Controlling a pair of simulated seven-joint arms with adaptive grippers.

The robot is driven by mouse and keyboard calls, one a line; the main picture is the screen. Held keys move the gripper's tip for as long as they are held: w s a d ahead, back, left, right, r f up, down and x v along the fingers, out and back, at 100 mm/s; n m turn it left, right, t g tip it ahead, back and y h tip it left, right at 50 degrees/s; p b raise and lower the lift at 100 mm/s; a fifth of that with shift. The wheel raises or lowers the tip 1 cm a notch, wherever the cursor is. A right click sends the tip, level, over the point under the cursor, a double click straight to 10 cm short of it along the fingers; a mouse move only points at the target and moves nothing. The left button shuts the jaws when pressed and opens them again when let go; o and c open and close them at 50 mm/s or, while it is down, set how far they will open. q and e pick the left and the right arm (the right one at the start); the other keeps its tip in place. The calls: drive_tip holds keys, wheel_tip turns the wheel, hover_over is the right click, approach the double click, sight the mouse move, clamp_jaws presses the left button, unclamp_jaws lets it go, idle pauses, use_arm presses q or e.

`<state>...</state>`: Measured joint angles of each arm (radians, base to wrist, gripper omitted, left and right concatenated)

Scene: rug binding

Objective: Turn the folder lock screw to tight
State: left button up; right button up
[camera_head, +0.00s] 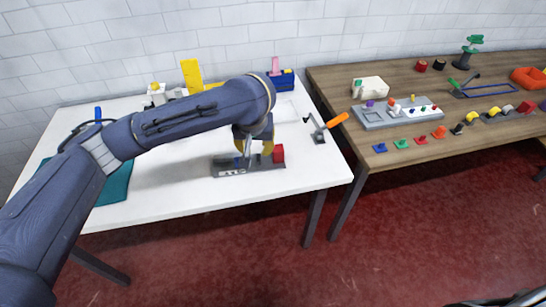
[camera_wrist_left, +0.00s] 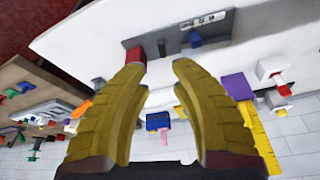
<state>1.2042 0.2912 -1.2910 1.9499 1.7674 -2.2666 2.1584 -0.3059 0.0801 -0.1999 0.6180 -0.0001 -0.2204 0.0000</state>
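A grey fixture (camera_head: 250,170) lies near the front edge of the white table, with a red block (camera_head: 278,153) at its right end and small blue and dark parts on top. In the left wrist view the fixture (camera_wrist_left: 180,33) shows upside down, with a dark upright post (camera_wrist_left: 162,47) and a blue part (camera_wrist_left: 195,40). I cannot tell which part is the folder lock screw. My left gripper (camera_head: 253,149) is over the fixture. In the wrist view its yellow fingers (camera_wrist_left: 159,65) are apart with nothing between them. My right gripper is not in view.
A clamp-like tool with an orange handle (camera_head: 337,120) stands right of the fixture. A yellow ruler-like piece (camera_head: 191,76) and a blue box (camera_head: 282,82) stand at the back. A teal cloth (camera_head: 115,183) lies at left. A wooden table (camera_head: 400,160) with many small parts stands at right.

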use_arm(q)
wheel_tip(320, 180, up, 2)
drive_tip(key=w, duration=0.1)
approach(259, 157)
drive_tip(key=shift+n+t, duration=0.3)
drive_tip(key=shift+t, duration=0.1)
drive_tip(key=x, duration=1)
drive_tip(key=shift+s+f, duration=0.15)
drive_tip(key=shift+s, duration=0.25)
drive_tip(key=shift+o, duration=0.3)
clamp_jaws()
